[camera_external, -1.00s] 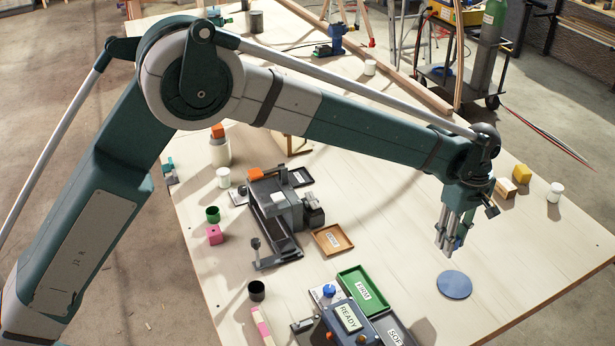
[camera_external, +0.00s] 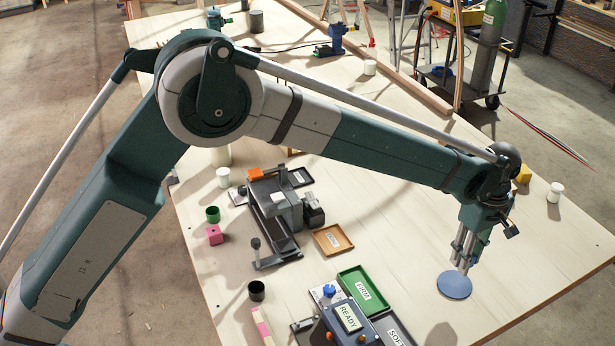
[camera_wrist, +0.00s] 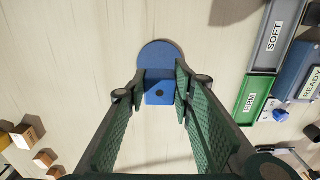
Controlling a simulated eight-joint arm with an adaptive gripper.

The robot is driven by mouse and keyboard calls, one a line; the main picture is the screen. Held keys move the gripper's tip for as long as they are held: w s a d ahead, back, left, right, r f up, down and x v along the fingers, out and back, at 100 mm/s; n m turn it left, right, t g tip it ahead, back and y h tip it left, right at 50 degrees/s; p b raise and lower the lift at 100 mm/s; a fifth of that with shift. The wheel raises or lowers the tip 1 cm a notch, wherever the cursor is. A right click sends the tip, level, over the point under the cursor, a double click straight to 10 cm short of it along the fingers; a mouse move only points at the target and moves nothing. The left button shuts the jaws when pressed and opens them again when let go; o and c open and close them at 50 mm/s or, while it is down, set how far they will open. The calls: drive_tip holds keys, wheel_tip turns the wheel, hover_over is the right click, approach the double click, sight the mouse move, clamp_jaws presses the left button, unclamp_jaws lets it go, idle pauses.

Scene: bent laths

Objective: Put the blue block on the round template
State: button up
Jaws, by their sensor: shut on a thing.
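The round template (camera_external: 455,287) is a flat blue disc lying on the pale table, at the right in the external view. In the wrist view the template (camera_wrist: 160,53) shows at the top centre, just beyond the fingertips. My gripper (camera_external: 464,266) points down at the template's far edge in the external view. In the wrist view my gripper (camera_wrist: 161,83) is shut on the blue block (camera_wrist: 160,92), which has a dark round spot on its face. The block overlaps the template's near part in that view. I cannot tell whether they touch. The block is not clearly visible in the external view.
A green tray marked FIRM (camera_external: 362,289), a grey tray marked SOFT (camera_external: 393,332) and a control box marked READY (camera_external: 347,318) stand left of the template. A white cup (camera_external: 555,192) and a yellow block (camera_external: 523,174) are behind. The table right of the template is clear.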

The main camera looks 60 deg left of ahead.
hover_over(457, 286)
drive_tip(key=shift+f, duration=2.15)
drive_tip(key=shift+f, duration=0.1)
drive_tip(key=shift+f, duration=1.75)
drive_tip(key=shift+f, duration=0.15)
drive_tip(key=o, duration=0.9)
drive_tip(key=shift+c, duration=0.2)
drive_tip(key=shift+o, duration=0.2)
wheel_tip(457, 286, up, 12)
drive_tip(key=shift+r, duration=0.2)
